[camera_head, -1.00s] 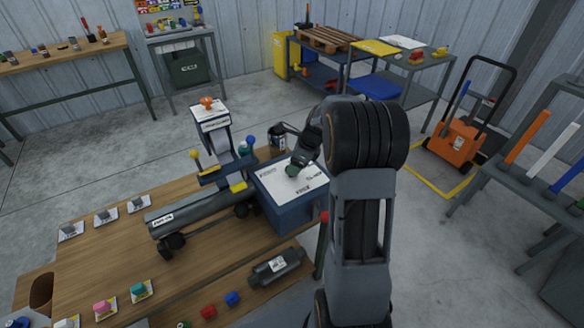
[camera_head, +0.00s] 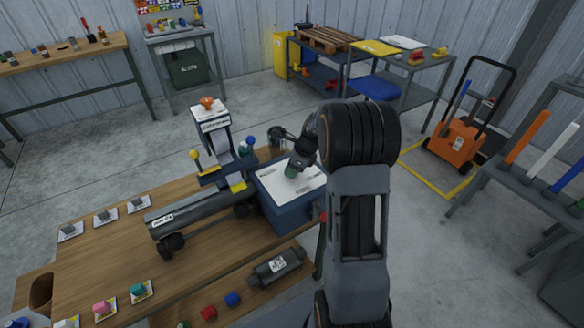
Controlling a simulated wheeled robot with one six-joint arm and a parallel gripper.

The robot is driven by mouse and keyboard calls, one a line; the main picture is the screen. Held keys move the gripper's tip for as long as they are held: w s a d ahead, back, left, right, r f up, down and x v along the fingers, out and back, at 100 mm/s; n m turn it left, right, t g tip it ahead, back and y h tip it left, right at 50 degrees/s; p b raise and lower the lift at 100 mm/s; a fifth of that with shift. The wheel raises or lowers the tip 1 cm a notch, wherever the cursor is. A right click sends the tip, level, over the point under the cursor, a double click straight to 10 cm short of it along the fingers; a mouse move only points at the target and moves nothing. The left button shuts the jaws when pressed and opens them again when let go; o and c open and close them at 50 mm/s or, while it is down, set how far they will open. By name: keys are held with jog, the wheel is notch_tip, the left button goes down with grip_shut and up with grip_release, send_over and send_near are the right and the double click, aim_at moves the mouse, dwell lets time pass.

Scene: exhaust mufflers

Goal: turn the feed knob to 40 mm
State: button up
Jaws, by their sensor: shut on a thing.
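The blue machine box (camera_head: 283,212) stands at the right end of the wooden bench, with a white labelled panel (camera_head: 301,184) on top. A small green knob (camera_head: 291,172) sits on that panel. My gripper (camera_head: 294,165) reaches down from above and is shut on the green knob. The fingers and part of the knob are dark and small here. The knob's pointer and the scale marks are too small to read, so I cannot tell its setting.
A grey cylinder (camera_head: 195,212) on rollers lies left of the box. A post with an orange knob (camera_head: 208,103) stands behind. A muffler (camera_head: 277,267) lies on the front ledge, near red (camera_head: 208,313) and blue (camera_head: 233,298) pieces.

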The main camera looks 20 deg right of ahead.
jog(key=shift+c, duration=0.7)
jog(key=shift+a, duration=0.25)
jog(key=shift+c, duration=0.5)
jog(key=shift+d, duration=0.2)
jog(key=shift+n+g+y+p, duration=0.4)
jog(key=shift+n+p, duration=0.15)
jog(key=shift+n, duration=0.55)
jog(key=n, duration=0.2)
jog(key=n+g+p, duration=0.1)
jog(key=n, duration=0.1)
jog(key=n+g+p, duration=0.1)
jog(key=n, duration=0.1)
jog(key=shift+w, duration=0.25)
jog(key=n+g+p, duration=0.1)
jog(key=n+g, duration=0.1)
jog(key=n, duration=0.2)
jog(key=shift+n, duration=0.4)
jog(key=shift+w+n+g+h, duration=0.1)
jog(key=shift+n+g+h, duration=0.25)
jog(key=shift+n, duration=0.8)
jog(key=shift+w+n+g+h, duration=0.1)
jog(key=shift+n+g+h, duration=0.25)
jog(key=shift+n, duration=0.8)
